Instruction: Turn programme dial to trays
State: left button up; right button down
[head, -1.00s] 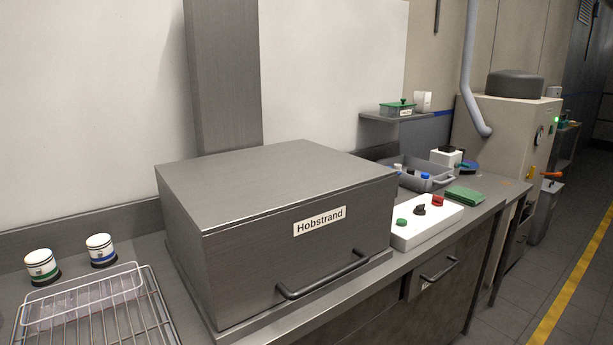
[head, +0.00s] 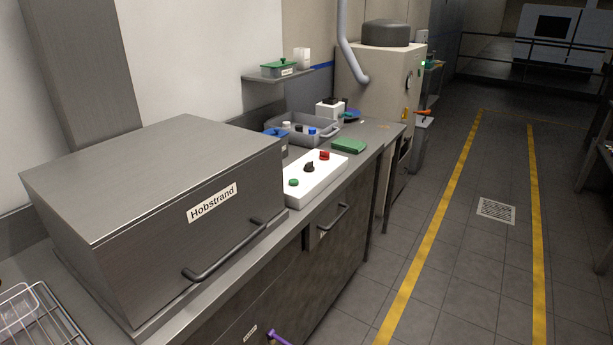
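A white control box (head: 322,180) lies on the steel counter, to the right of the large metal box labelled Hobstrand. On its top are a green button (head: 293,182), a black dial (head: 309,167) and a red button (head: 324,155) in a row. The dial's markings are too small to read. Neither of my grippers shows in the head view, and nothing touches the dial.
The Hobstrand box (head: 160,200) has a bar handle on its front. A grey bin (head: 335,132) with small bottles and a green cloth (head: 349,146) lie behind the control box. A wire rack (head: 45,325) is at lower left. The floor (head: 470,260) to the right, between yellow lines, is clear.

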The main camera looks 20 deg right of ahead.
aim_at(309, 167)
jog(key=i+l+u, duration=0.15)
jog(key=l, duration=0.3)
jog(key=i+l+u, duration=0.15)
jog(key=l, duration=0.25)
jog(key=i+l+u, duration=0.15)
jog(key=l, duration=0.3)
